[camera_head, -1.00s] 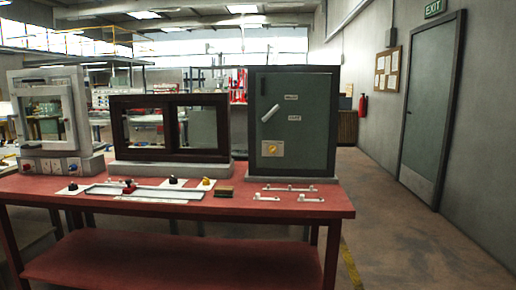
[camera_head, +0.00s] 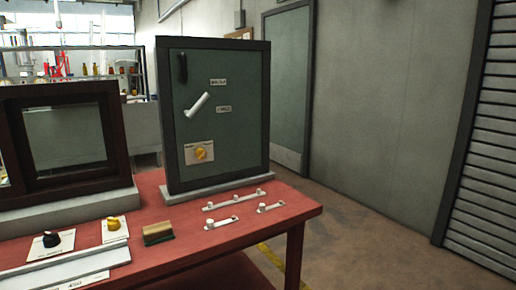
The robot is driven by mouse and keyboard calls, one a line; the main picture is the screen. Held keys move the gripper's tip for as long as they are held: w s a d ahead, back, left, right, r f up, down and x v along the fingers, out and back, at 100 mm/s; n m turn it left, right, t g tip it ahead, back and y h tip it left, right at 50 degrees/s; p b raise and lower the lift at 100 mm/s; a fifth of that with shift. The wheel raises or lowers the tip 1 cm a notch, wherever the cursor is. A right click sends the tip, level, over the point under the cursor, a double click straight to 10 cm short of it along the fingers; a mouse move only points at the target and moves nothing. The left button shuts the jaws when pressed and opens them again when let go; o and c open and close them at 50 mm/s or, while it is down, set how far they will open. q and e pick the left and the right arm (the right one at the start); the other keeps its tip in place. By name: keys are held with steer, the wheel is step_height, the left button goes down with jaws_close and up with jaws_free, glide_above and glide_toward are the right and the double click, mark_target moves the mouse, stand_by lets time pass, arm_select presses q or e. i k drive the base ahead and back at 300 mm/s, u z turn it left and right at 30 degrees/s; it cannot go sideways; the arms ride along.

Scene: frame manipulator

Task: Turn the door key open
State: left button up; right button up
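A green door panel (camera_head: 232,148) in a dark frame stands upright on the red table's right part. A yellow key-like knob (camera_head: 201,154) sits on a pale plate (camera_head: 190,147) low on the door's left side. A white lever handle (camera_head: 196,104) sits above it, tilted up to the right. A black handle (camera_head: 183,68) is near the door's upper left. The door looks closed in its frame. Neither of my grippers shows in the head view.
The red table (camera_head: 268,222) carries white latch bars (camera_head: 233,199), a tan block (camera_head: 158,233), a black knob (camera_head: 51,239) and another yellow knob (camera_head: 113,224). A brown window frame (camera_head: 112,140) stands left of the door. Open floor (camera_head: 370,225) lies right of the table, before a grey shutter (camera_head: 485,150).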

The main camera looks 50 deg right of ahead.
mark_target(201, 154)
steer(key=z, duration=1)
steer(key=i, duration=0.8)
steer(key=z, duration=0.85)
